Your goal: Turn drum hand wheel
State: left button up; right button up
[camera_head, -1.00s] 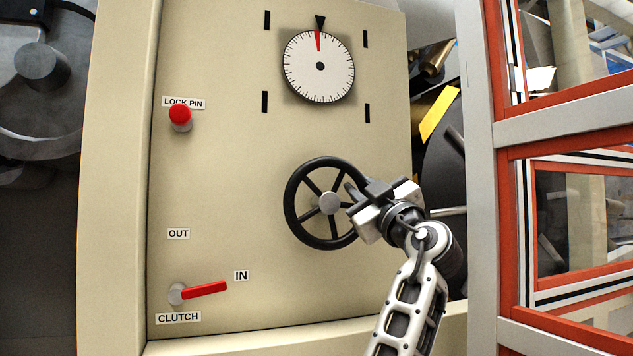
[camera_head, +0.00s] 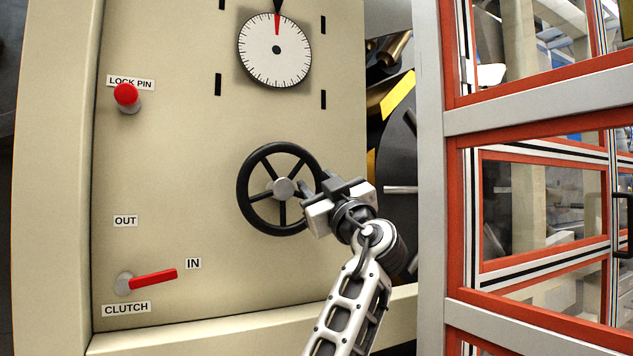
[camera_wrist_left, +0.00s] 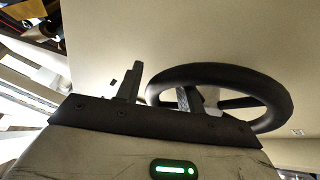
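The black spoked hand wheel (camera_head: 243,206) with its grey hub stands on the beige panel in the head view. It also shows in the left wrist view (camera_wrist_left: 270,92), where its rim fills the right half. My left gripper (camera_head: 314,186) is at the wheel's right rim. In the left wrist view (camera_wrist_left: 160,95) its fingers stand apart, one outside the rim and one behind it, inside the ring. The rim passes between them, and I see no firm grip. My right gripper is not in view.
A white dial (camera_head: 262,65) with a red mark at its top pointer is above the wheel. A red lock pin knob (camera_head: 126,94) and a red clutch lever (camera_head: 152,279), pointing to IN, are at left. A red and grey framed glazed structure (camera_head: 455,120) stands close at right.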

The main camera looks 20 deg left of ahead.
pick_arm(q)
jog(key=shift+s+r, duration=0.1)
jog(key=shift+r, duration=0.1)
jog(key=shift+s+d+f, duration=0.25)
jog(key=shift+d+f, duration=0.05)
jog(key=shift+d, duration=0.05)
jog(key=b+v, duration=0.3)
jog(key=v, duration=1.2)
jog(key=shift+b, duration=0.3)
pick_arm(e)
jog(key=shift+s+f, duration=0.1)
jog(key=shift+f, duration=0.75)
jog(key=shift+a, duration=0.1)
